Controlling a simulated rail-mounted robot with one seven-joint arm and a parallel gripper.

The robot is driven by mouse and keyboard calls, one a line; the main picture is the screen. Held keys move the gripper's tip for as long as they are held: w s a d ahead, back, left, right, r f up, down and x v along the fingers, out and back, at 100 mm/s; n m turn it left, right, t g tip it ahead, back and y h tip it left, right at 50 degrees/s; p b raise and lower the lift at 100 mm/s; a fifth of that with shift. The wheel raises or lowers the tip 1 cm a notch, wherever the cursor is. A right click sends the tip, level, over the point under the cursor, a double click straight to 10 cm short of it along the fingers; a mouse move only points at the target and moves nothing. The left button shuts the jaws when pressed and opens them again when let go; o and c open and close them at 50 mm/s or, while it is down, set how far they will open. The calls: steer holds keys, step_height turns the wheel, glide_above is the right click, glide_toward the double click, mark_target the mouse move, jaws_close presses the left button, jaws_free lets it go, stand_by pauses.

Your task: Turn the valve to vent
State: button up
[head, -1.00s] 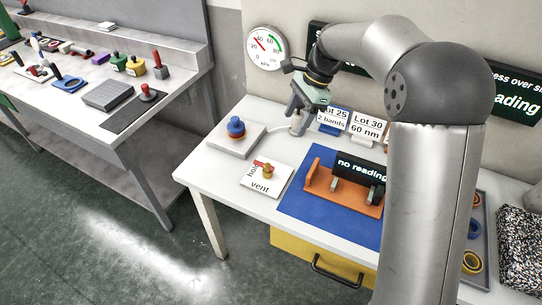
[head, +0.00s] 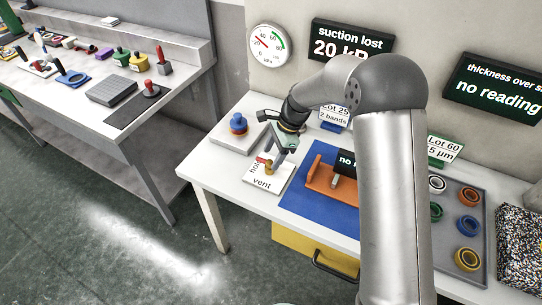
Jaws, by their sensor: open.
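The valve (head: 268,169) is a small brass body with a red handle, on a white plate (head: 259,182) marked "hold" and "vent". The red handle points to the upper left, toward the partly hidden word "hold". My gripper (head: 276,162) is open, pointing down just above and beside the valve at its right. The fingertips overlap the valve in this view, and I cannot tell whether they touch it.
A grey block with a blue knob (head: 238,124) stands behind the plate. An orange fixture (head: 322,188) sits on a blue mat (head: 300,205) to the right. A dial gauge (head: 269,45) and a "suction lost" display (head: 350,38) are on the wall. A ring tray (head: 451,240) is at right.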

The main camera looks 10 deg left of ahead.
steer(key=shift+x, duration=1)
steer(key=shift+c, duration=0.3)
